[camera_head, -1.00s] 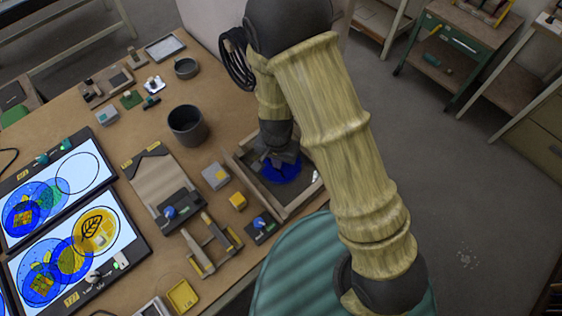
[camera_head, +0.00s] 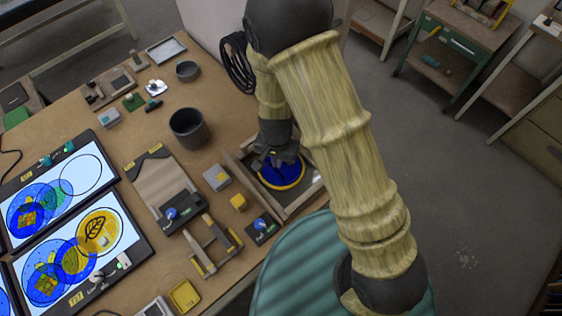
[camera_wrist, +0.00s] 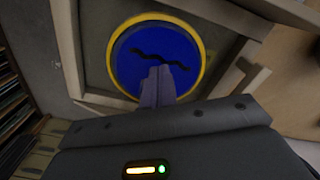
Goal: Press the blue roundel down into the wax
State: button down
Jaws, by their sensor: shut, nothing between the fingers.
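The blue roundel (camera_head: 292,172) lies inside a shallow wooden-framed tray (camera_head: 303,197) with a dark grey bed, which I take for the wax. A yellow ring shows around the roundel's edge. In the wrist view the roundel (camera_wrist: 128,68) is a round blue disc with a dark wavy line across it, inside the full yellow ring. My gripper (camera_head: 276,160) is over the roundel, pointing down. In the wrist view its fingers (camera_wrist: 157,78) are together and empty, overlapping the lower middle of the disc. I cannot tell whether the fingertips touch it.
Lit panels with coloured discs (camera_head: 100,232) lie at far left. Bare tabletop shows between the cup and the tray.

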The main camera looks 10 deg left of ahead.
notch_tip(320, 180, up, 5)
jog(key=p, duration=0.4)
jog(key=shift+r+p, duration=0.15)
jog(key=shift+p, duration=0.15)
dwell(0.7)
jog(key=d+r+n+t+b, duration=0.1)
jog(key=d+r, duration=0.7)
jog(key=d, duration=0.3)
jog(key=s+d+r+n+t+b, duration=0.1)
jog(key=d+r, duration=0.8)
jog(key=d, duration=0.2)
jog(key=shift+s+t, duration=0.25)
jog(key=shift+t, duration=0.05)
jog(key=shift+d, duration=0.1)
jog(key=shift+w, duration=0.1)
dwell(0.3)
